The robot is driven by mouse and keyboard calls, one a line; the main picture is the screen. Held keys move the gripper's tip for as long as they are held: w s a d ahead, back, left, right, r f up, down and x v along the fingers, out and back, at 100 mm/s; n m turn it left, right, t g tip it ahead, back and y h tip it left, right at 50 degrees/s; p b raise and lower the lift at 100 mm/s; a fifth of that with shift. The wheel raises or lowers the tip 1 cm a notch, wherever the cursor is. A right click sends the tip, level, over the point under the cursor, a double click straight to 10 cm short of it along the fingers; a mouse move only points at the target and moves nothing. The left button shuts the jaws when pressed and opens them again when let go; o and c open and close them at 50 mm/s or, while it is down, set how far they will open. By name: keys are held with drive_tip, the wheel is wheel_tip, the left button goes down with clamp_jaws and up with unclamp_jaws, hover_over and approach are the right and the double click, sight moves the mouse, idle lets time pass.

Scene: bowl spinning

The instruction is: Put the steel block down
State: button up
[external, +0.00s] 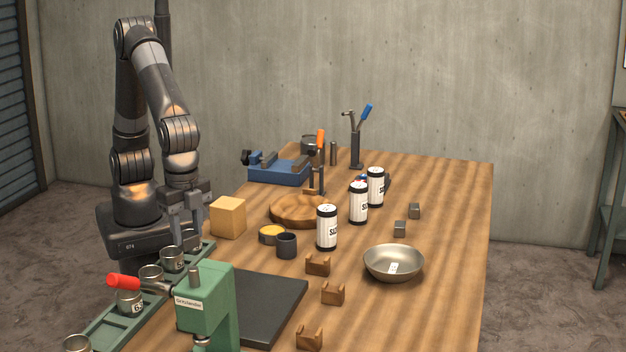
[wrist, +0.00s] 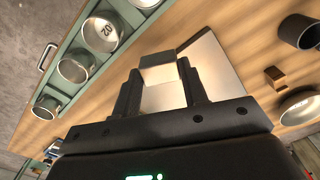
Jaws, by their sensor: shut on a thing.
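My gripper (wrist: 157,84) is shut on a steel block (wrist: 158,72), which sits between the two fingertips in the wrist view. In the external view my gripper (external: 184,226) hangs low at the table's left edge, left of the wooden cube and close to the far end of the green tray. The held block cannot be made out there. In the wrist view a pale, glaring flat slab (wrist: 212,65) lies beyond the block; I cannot tell the gap between them. Two small grey blocks (external: 400,228) (external: 414,210) rest on the right of the table.
The green tray (external: 128,308) with several metal cups runs along the left edge. A green press (external: 205,300) stands in front, beside a dark slab (external: 262,305). The wooden cube (external: 228,216), white cans (external: 327,228), brown brackets (external: 318,264) and steel bowl (external: 394,263) stand around. The far right is clear.

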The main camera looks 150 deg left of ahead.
drive_tip(key=w+d+f+m, duration=0.1)
drive_tip(key=w+d, duration=0.1)
drive_tip(key=w, duration=0.2)
drive_tip(key=w+d+f+m, duration=0.1)
drive_tip(key=w+d+f, duration=0.1)
drive_tip(key=w+d, duration=0.1)
drive_tip(key=w+d+f+m, duration=0.1)
drive_tip(key=w+d+f, duration=0.1)
drive_tip(key=w, duration=0.3)
drive_tip(key=shift+w+d+m, duration=0.3)
drive_tip(key=shift+d+m, duration=0.1)
drive_tip(key=shift+d, duration=0.3)
drive_tip(key=s+a+r+n, duration=0.6)
drive_tip(key=a+r+n, duration=0.1)
drive_tip(key=r+n, duration=0.15)
drive_tip(key=shift+n, duration=0.25)
drive_tip(key=w+a+f, duration=0.1)
drive_tip(key=a+f, duration=0.1)
drive_tip(key=a, duration=0.1)
drive_tip(key=w+a+f, duration=0.1)
drive_tip(key=a+f, duration=0.1)
drive_tip(key=a, duration=0.2)
drive_tip(key=w+a+f, duration=0.2)
drive_tip(key=a+f, duration=0.1)
drive_tip(key=shift+w+a, duration=0.1)
drive_tip(key=shift+a, duration=0.1)
drive_tip(key=shift+a+f, duration=0.15)
drive_tip(key=shift+f, duration=1.95)
drive_tip(key=shift+f, duration=0.15)
